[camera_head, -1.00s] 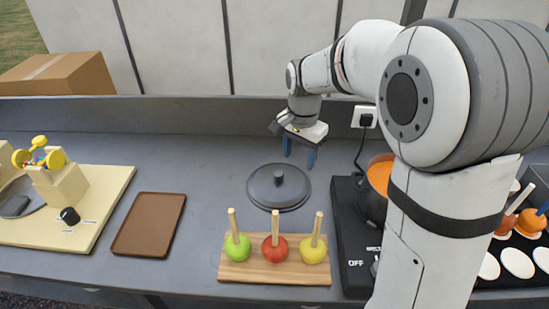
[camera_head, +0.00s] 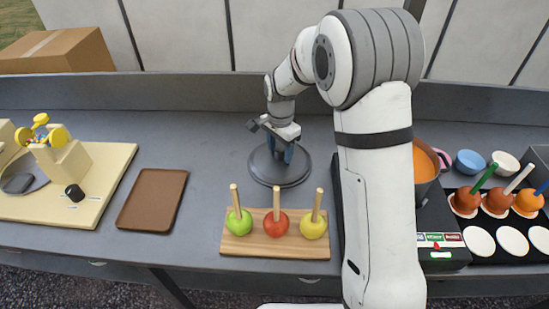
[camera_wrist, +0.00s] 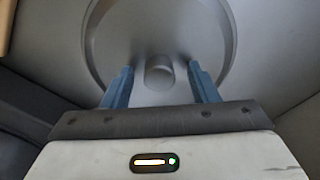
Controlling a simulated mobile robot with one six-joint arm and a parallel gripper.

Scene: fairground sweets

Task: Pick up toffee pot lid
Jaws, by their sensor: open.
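The toffee pot lid (camera_head: 279,176) is a dark grey disc with a raised rim and a central knob. It lies flat on the grey counter behind the row of apples. My gripper (camera_head: 280,155) is over the lid in the head view and covers its knob there. In the wrist view, the lid (camera_wrist: 118,62) fills the upper middle and its round knob (camera_wrist: 159,69) shows between the two blue fingers of my gripper (camera_wrist: 160,86). The fingers are spread apart, with a gap on each side of the knob.
A wooden board (camera_head: 240,246) with green, red and yellow apples on sticks stands in front of the lid. A brown tray (camera_head: 153,200) lies to the left. The orange-filled pot (camera_head: 424,163) stands on the right, partly behind my arm.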

